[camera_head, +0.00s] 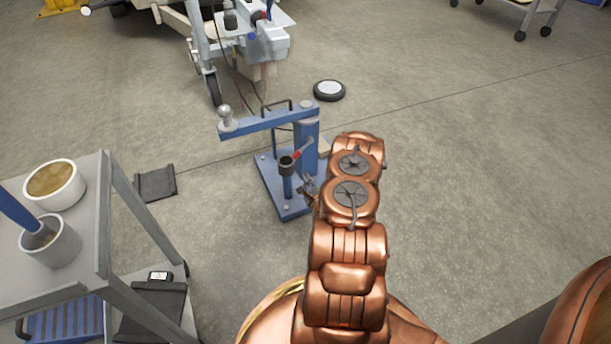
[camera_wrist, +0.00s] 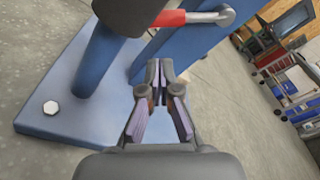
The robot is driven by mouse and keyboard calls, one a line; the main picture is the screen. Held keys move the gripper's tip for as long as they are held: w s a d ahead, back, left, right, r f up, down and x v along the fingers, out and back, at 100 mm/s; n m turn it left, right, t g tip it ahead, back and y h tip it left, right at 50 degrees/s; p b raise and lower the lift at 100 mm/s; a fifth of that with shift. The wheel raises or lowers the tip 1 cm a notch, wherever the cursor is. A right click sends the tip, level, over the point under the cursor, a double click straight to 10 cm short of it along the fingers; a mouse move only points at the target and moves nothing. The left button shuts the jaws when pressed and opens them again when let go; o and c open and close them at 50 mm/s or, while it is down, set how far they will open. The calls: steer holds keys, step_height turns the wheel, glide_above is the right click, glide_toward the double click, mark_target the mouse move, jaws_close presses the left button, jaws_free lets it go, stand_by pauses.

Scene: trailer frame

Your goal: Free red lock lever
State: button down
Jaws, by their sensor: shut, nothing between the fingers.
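The red lock lever (camera_head: 302,150) is a short red handle with a grey end, set on a dark collar (camera_head: 287,165) at the top of a short blue post on the blue hitch stand. In the wrist view the red lever (camera_wrist: 172,18) crosses the top of the picture, its grey rod reaching right. My gripper (camera_head: 309,184) is beside the post, lower than the lever, and partly hidden by my arm in the head view. In the wrist view my gripper (camera_wrist: 159,66) is shut and empty, its fingertips below the lever and apart from it in the picture.
The stand's blue base plate (camera_head: 290,207) rests on the concrete floor. Its blue arm carries a tow ball (camera_head: 225,114). A grey cart (camera_head: 92,222) with pots stands left, a trailer (camera_head: 262,40) behind. A round disc (camera_head: 329,90) lies beyond; floor to the right is clear.

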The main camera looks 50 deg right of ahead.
mark_target(299, 152)
steer(key=s+d+f+n+t+y+b, duration=0.1)
steer(key=s+d+f+t+b, duration=0.1)
steer(key=s+d+f, duration=0.1)
steer(key=shift+s+f, duration=0.25)
steer(key=shift+f, duration=0.4)
steer(key=shift+w+d+n+b, duration=0.1)
steer(key=shift+d+n+b, duration=0.05)
steer(key=shift+n+b, duration=0.15)
steer(key=b+x, duration=0.5)
steer(key=x, duration=0.5)
steer(key=shift+w+r, duration=0.15)
steer(key=shift+w+a+r+b, duration=0.4)
steer(key=shift+a+r, duration=0.2)
steer(key=shift+r, duration=0.1)
steer(key=shift+w+a+r+b, duration=0.25)
steer(key=shift+a+r+b, duration=0.15)
steer(key=shift+a+r, duration=0.3)
steer(key=shift+r, duration=0.1)
